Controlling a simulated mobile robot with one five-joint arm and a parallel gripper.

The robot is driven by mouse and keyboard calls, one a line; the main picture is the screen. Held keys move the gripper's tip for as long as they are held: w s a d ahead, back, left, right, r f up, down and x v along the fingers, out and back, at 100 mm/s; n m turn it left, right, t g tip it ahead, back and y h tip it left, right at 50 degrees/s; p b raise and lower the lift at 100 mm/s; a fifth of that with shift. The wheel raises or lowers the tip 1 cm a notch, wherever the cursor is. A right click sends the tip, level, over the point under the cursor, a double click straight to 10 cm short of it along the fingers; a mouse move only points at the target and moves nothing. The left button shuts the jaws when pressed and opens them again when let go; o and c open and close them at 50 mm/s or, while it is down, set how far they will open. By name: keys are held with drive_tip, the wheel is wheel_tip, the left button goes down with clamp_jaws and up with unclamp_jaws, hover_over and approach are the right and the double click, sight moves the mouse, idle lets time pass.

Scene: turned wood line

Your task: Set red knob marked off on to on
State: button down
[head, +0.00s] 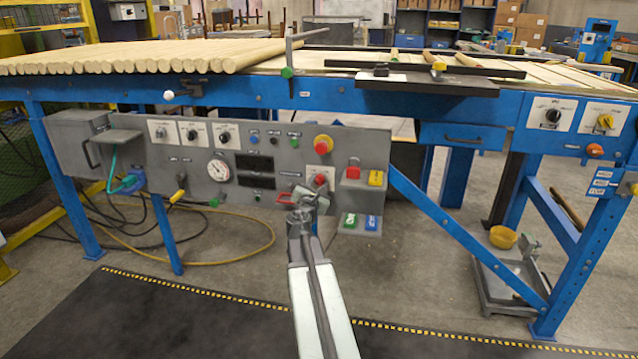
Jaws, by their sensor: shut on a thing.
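The red knob (320,180) sits on a pale plate on the grey control panel (215,190), just below a yellow-ringed red button (323,144). My gripper (316,191) reaches up from below, in front of the panel. Its jaws are shut on the red knob, and they hide the knob's lower part. The off and on marks are too small to read, and I cannot tell which way the knob points.
Left of my gripper are a small red handle (285,198) and a round gauge (218,169). To the right, small shelves hold red and yellow blocks (375,177) and green and blue blocks (370,221). Wooden rods (150,57) lie on the blue bench above.

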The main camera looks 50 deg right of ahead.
drive_tip(key=m, duration=0.3)
drive_tip(key=shift+a+m, duration=0.2)
drive_tip(key=shift+m, duration=0.2)
drive_tip(key=m, duration=0.4)
drive_tip(key=shift+m, duration=0.3)
drive_tip(key=m, duration=0.4)
drive_tip(key=shift+m, duration=2.4)
drive_tip(key=c, duration=1)
unclamp_jaws()
